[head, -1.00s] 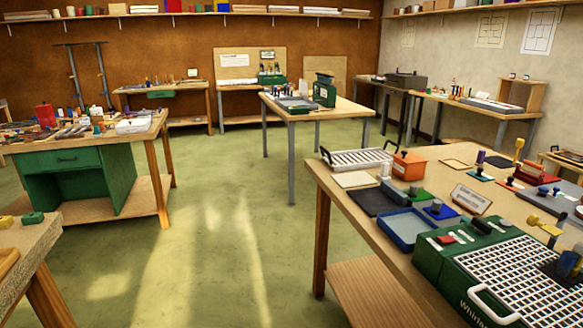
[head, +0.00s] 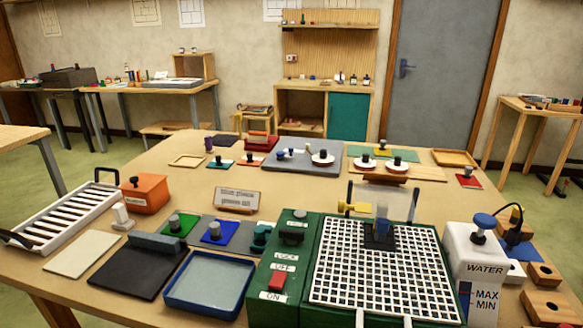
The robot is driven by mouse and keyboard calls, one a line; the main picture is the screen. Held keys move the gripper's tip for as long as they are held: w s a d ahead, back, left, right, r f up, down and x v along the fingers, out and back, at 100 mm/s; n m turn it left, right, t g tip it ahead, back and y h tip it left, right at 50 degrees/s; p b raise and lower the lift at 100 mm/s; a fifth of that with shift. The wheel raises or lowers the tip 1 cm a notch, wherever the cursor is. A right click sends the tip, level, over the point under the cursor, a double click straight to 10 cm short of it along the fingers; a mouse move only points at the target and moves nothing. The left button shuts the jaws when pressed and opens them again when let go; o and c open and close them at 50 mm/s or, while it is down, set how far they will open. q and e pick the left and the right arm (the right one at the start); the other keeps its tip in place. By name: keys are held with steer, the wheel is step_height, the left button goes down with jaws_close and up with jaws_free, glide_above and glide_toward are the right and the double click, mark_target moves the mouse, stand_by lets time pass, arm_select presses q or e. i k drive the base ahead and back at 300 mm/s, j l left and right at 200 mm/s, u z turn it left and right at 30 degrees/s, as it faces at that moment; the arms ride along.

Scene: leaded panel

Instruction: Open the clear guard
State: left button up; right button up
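A clear guard (head: 400,203) stands upright behind the grinding head (head: 380,233) on the green machine (head: 262,305). It looks like a transparent pane with a dark piece along its top. A yellow knob (head: 352,207) sits at its left side. Whether the guard is latched, I cannot tell. The machine has a white grid top (head: 350,275) and a front panel with a red switch (head: 277,281) between OFF and ON labels and a dark knob (head: 292,236) near the LOCK label. Neither of my grippers is in view.
A white water tank (head: 475,258) stands right of the machine, beside wooden blocks (head: 545,303). Left are a blue tray (head: 209,283), a black mat (head: 110,270), a white rack (head: 65,212) and an orange box (head: 146,193). A small sign (head: 237,199) stands behind. Coloured pads and tools fill the table's far side.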

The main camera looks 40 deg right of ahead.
mark_target(359, 206)
steer(key=i+z, duration=0.2)
steer(key=z, duration=0.3)
steer(key=i+j+z, duration=0.1)
steer(key=z, duration=0.35)
steer(key=i+j+z, duration=0.15)
steer(key=z, duration=0.35)
steer(key=i+j+z, duration=0.2)
steer(key=z, duration=0.25)
